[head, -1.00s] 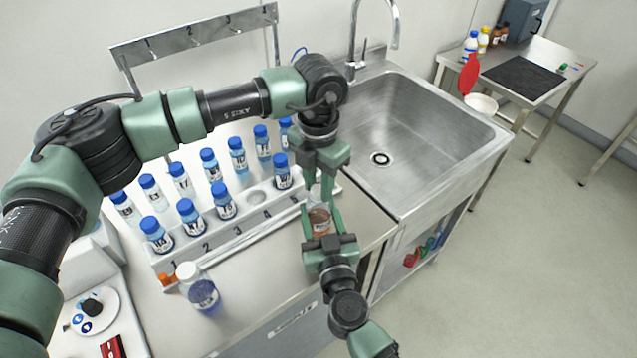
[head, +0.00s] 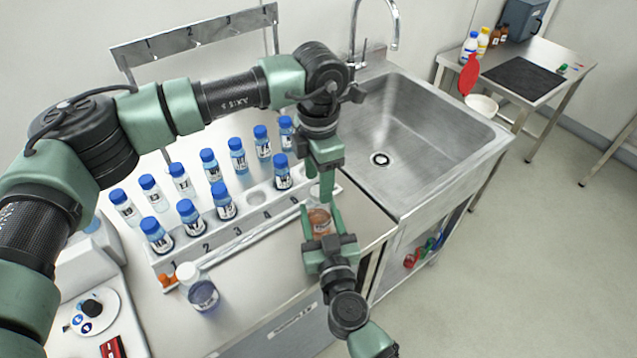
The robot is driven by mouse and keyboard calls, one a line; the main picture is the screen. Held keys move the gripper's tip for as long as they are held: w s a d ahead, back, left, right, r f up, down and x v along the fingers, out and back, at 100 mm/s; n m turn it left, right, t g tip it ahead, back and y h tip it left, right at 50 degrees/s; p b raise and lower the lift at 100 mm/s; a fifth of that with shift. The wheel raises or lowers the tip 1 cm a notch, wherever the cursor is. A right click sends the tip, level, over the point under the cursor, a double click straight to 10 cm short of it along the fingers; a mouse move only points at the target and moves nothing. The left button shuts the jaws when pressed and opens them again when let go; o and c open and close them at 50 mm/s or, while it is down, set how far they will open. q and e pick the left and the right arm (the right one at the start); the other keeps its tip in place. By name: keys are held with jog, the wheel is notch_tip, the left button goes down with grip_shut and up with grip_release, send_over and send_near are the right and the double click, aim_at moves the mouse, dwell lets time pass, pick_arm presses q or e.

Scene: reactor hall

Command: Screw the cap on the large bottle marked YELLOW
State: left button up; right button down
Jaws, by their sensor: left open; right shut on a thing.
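My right gripper (head: 320,222) comes up from the bottom and is shut on a clear bottle (head: 319,221) with orange-brown contents, held near the bench's front edge. No marking on this bottle can be read. My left gripper (head: 322,186) is open and points down just above the bottle's top. Its fingers partly hide the bottle's mouth, so I cannot tell whether a cap is there or touching it. Another large bottle (head: 203,293) with a white cap stands at the bench's front left; its label is unreadable.
A numbered rack (head: 228,245) with several blue-capped bottles stands behind my grippers. A steel sink (head: 420,130) with a tap lies to the right. A white device with a round plate (head: 108,302) is at lower left. A side table (head: 500,85) with bottles stands far right.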

pick_arm(q)
notch_tip(320, 180, up, 3)
jog(key=shift+f, duration=0.15)
jog(key=shift+r+n, duration=0.9)
jog(key=shift+r, duration=0.4)
jog(key=shift+c, duration=0.3)
jog(key=shift+r+n, duration=0.3)
jog(key=shift+r, duration=0.15)
jog(key=shift+f, duration=0.1)
jog(key=shift+f, duration=3.95)
jog(key=shift+c, duration=0.3)
grip_shut()
